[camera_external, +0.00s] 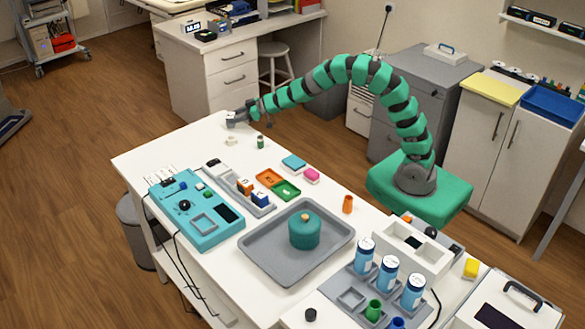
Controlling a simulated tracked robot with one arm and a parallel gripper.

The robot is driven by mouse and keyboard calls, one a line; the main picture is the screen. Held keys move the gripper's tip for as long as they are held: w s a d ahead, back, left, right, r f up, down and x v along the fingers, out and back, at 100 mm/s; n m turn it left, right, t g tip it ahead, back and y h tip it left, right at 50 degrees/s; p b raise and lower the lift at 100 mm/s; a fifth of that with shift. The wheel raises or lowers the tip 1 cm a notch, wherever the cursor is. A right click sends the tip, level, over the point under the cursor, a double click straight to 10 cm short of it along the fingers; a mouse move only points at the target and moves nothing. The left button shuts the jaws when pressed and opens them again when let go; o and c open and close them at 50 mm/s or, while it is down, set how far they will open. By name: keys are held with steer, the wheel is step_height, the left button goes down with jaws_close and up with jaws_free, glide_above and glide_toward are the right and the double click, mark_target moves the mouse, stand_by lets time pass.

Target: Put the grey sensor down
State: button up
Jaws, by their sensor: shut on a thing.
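My gripper (237,118) is at the end of the green segmented arm, at the far part of the white table (150,160). It is shut on a small grey thing, which looks like the grey sensor (231,121). The jaws and the sensor are tiny here and blend together. I cannot tell whether the sensor touches the table or hangs just above it.
Near my gripper stand a small whitish piece (231,141) and a small green cylinder (260,142).

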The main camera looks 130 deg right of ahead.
steer(key=shift+f, duration=0.15)
steer(key=o, duration=1)
steer(key=shift+s+a+r, duration=0.15)
steer(key=shift+r, duration=0.15)
steer(key=p+v, duration=0.3)
steer(key=v, duration=0.8)
steer(key=shift+s+a, duration=0.2)
steer(key=shift+r, duration=0.15)
